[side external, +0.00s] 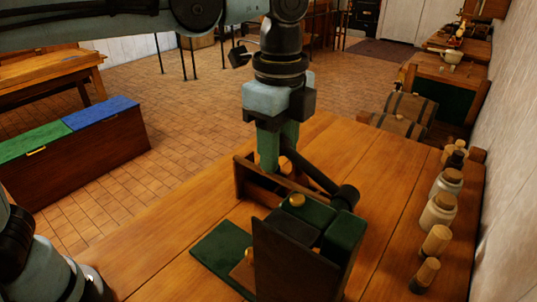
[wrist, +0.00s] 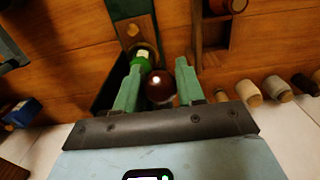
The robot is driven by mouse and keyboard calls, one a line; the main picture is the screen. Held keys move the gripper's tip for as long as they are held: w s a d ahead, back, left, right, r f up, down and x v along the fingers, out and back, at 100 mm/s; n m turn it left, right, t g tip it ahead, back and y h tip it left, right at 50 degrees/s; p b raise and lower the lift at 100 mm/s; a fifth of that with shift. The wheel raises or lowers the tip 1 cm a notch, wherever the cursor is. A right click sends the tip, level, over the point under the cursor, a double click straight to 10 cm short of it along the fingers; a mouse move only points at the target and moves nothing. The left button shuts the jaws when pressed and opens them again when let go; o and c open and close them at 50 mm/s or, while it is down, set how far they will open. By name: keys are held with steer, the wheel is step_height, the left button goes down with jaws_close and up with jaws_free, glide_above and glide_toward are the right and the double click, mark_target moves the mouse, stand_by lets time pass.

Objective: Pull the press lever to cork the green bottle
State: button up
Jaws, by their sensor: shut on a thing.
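The press (side external: 340,235) stands on the wooden table, with a dark upright plate and green blocks. Its dark lever (side external: 312,175) slants up to the left toward my gripper (side external: 278,160), whose green fingers point down. In the wrist view, my gripper (wrist: 160,78) is shut on the lever's round dark red knob (wrist: 160,90), which lies between the fingers. I cannot make out the bottle in the side view, and the cork is not clearly visible.
Several corked jars and small bottles (side external: 438,212) line the table's right side. A wooden frame (side external: 245,185) lies behind the press. The table's left part (side external: 150,255) is clear.

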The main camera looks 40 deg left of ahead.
steer(key=shift+a+f, duration=0.35)
steer(key=shift+f, duration=0.05)
steer(key=shift+a+f, duration=0.25)
steer(key=shift+f, duration=1.25)
steer(key=shift+d+r, duration=0.15)
steer(key=shift+r, duration=0.7)
steer(key=shift+d+r, duration=0.15)
steer(key=shift+r, duration=0.65)
